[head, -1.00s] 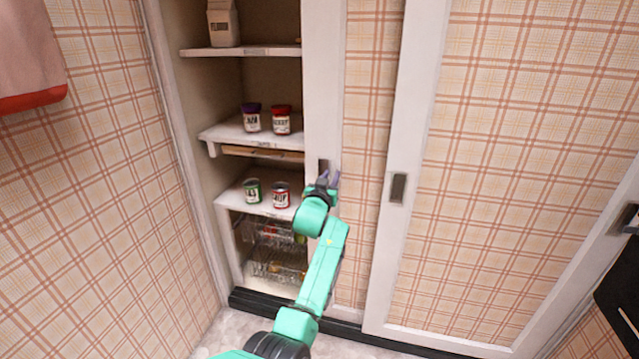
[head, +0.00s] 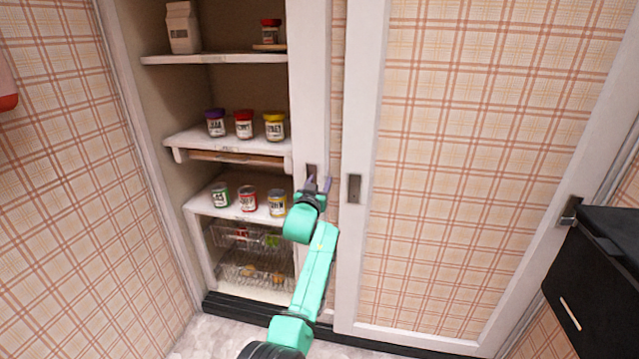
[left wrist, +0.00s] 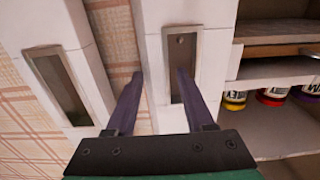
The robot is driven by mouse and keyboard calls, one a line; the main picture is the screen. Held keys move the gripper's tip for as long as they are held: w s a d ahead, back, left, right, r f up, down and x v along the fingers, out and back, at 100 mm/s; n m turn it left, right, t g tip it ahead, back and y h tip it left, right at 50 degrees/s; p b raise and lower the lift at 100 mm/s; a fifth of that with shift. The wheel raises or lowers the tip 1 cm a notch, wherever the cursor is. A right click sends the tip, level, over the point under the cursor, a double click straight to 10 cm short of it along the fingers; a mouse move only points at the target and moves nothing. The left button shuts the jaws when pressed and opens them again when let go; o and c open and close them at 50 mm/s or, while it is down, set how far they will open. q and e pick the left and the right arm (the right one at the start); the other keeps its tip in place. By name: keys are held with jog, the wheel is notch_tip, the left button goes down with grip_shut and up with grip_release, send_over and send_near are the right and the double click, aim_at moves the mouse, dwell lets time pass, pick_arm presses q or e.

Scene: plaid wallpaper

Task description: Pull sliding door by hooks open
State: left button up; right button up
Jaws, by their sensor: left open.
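The plaid sliding door on the left (head: 338,125) has a white edge frame and stands partly open, tucked mostly behind the right plaid door (head: 460,170). Its dark recessed handle (head: 311,172) is on that frame. My left gripper (head: 319,184) is at this handle, fingers apart. In the left wrist view, one finger of the left gripper (left wrist: 160,76) reaches into the handle recess (left wrist: 183,50); the other finger is outside it, over the plaid panel. The right door's handle (head: 354,188) is just right of the gripper. My right gripper is not in view.
The opened cupboard shows shelves (head: 195,58) with a carton (head: 183,28), several small jars (head: 243,125) and wire baskets (head: 245,270). A black cabinet (head: 590,275) stands at the right. A plaid wall (head: 80,170) closes the left side.

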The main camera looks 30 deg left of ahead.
pick_arm(q)
jog(key=shift+s, duration=0.1)
jog(key=shift+s+d, duration=0.1)
jog(key=shift+s, duration=0.1)
jog(key=p+v, duration=0.1)
jog(key=v, duration=0.6)
jog(key=shift+p, duration=0.4)
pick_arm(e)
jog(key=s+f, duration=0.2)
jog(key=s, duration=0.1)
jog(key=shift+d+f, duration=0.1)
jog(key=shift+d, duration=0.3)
